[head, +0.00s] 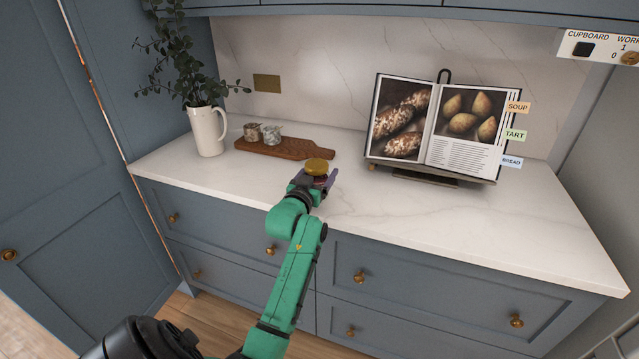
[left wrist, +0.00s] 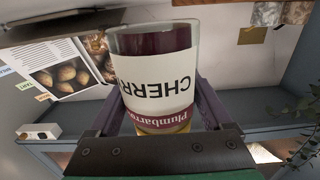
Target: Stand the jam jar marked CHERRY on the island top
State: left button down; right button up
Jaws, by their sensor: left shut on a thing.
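The jam jar (left wrist: 155,85) fills the middle of the left wrist view, with dark red contents and a white label reading CHERRY above a red Plumbarrow-like band. It appears inverted in that view. In the head view its gold lid (head: 316,166) shows above my left gripper (head: 314,183), so the jar looks upright there. My left gripper is shut on the jar, one purple finger on each side. It is over the front part of the marble worktop (head: 400,207). I cannot tell whether the jar's base touches the worktop. My right gripper is not in view.
A wooden board (head: 310,153) with two small pots (head: 262,132) lies behind the gripper. A white jug (head: 207,132) with leafy stems stands left. An open book (head: 438,122) on a stand is at right. The worktop's front right is clear. Drawers are below.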

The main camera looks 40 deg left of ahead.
aim_at(320, 184)
pick_arm(q)
notch_tip(320, 184, down, 3)
jog(key=shift+f, duration=0.1)
grip_release()
jog(key=shift+f, duration=0.1)
jog(key=shift+d, duration=0.1)
jog(key=shift+s, duration=0.15)
